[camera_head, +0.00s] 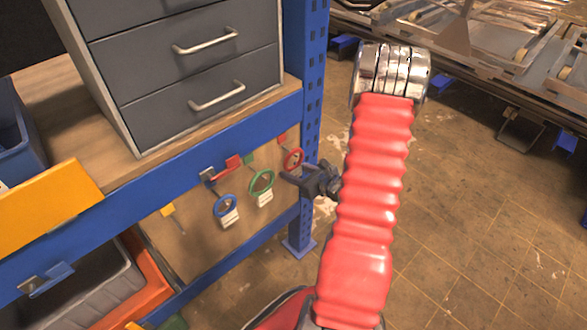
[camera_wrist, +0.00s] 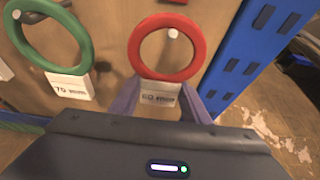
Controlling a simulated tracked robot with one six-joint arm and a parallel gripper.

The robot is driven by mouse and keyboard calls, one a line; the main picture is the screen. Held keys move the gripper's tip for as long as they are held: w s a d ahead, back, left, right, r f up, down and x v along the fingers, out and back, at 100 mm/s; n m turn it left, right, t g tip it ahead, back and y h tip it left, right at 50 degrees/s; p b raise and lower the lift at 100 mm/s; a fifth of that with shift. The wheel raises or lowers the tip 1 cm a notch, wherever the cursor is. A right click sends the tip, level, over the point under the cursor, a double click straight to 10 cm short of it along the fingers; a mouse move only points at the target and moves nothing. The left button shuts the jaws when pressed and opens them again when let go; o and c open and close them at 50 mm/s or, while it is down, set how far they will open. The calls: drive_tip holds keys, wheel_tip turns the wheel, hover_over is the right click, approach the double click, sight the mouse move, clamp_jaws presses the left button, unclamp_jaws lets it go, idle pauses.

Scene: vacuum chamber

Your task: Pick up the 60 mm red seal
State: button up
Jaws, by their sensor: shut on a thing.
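The red seal is a red ring (camera_wrist: 136,48) with a white label reading 60 mm (camera_wrist: 160,99) below it, in front of the wooden board. It also shows in the head view as a small red ring (camera_head: 286,161) near the blue post. A pale peg (camera_wrist: 173,34) shows inside the ring; I cannot tell whether the ring rests on it. My gripper (camera_wrist: 160,105) is shut on the seal's label part, one finger on each side. In the head view my gripper (camera_head: 287,177) reaches the board from the right. The fingers partly hide the label's sides.
A blue ring (camera_head: 216,206) hangs further left. The blue perforated post (camera_head: 313,90) stands just right of the seal. Grey drawers (camera_head: 190,65) stand above. Open floor (camera_head: 470,220) lies at right.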

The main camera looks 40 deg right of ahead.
sight(294, 167)
drive_tip(key=c, duration=0.3)
drive_tip(key=shift+r, duration=0.1)
drive_tip(key=shift+r, duration=1.45)
drive_tip(key=shift+s+r, duration=0.2)
drive_tip(key=shift+r, duration=0.1)
drive_tip(key=s, duration=1.7)
drive_tip(key=shift+s+d, duration=0.25)
drive_tip(key=shift+s, duration=0.05)
drive_tip(key=shift+f, duration=0.1)
